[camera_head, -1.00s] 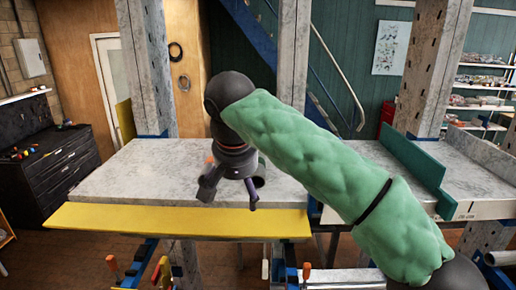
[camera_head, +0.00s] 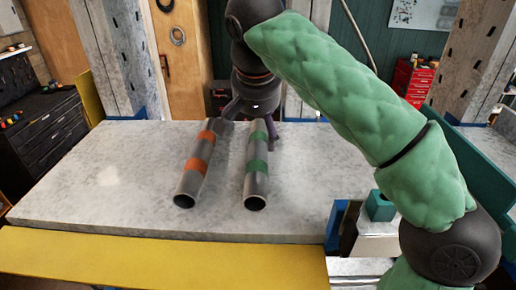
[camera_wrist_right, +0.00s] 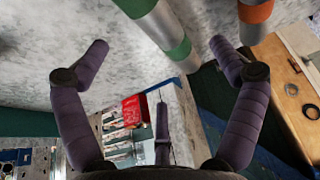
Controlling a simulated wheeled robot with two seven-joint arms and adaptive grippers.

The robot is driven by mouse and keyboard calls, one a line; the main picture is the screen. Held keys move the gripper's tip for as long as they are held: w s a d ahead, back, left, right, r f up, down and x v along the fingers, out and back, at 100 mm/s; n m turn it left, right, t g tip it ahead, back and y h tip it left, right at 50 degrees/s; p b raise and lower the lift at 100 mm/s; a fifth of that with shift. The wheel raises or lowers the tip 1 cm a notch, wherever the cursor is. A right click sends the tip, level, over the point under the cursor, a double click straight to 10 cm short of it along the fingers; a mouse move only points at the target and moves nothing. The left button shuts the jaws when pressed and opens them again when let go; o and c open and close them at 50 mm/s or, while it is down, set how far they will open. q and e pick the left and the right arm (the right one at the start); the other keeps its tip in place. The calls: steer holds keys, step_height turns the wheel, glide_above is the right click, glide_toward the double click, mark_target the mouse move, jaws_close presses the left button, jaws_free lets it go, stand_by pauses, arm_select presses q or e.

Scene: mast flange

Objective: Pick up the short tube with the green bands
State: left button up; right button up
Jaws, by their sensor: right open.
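The tube with green bands (camera_head: 257,181) lies on the grey stone-like tabletop (camera_head: 110,180), its open end toward me. Beside it on the left, apart and roughly parallel, lies a tube with orange bands (camera_head: 188,184). My right gripper (camera_head: 248,130) is open at the far end of the green-banded tube, one finger on each side in the picture. In the right wrist view the green-banded tube (camera_wrist_right: 155,20) reaches in between the open fingers (camera_wrist_right: 159,46), with no clear contact. The orange-banded tube (camera_wrist_right: 255,12) is near the right finger there. My left gripper is out of view.
A yellow board (camera_head: 160,262) runs along the table's near edge. A teal upright panel (camera_head: 478,185) and a clamp-like block (camera_head: 380,205) stand at the right, near my right arm. Concrete-grey posts (camera_head: 100,60) rise behind. The tabletop left of the tubes is clear.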

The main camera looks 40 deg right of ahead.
mark_target(262, 152)
steer(key=x, duration=0.4)
steer(key=shift+s+f, duration=0.15)
steer(key=shift+f, duration=0.3)
steer(key=shift+d+f, duration=0.15)
steer(key=shift+f, duration=0.05)
steer(key=x, duration=0.4)
steer(key=shift+d+f, duration=0.2)
steer(key=shift+d, duration=0.2)
steer(key=shift+f+p, duration=0.3)
steer(key=shift+f, duration=0.05)
steer(key=shift+c, duration=0.3)
steer(key=c, duration=1.4)
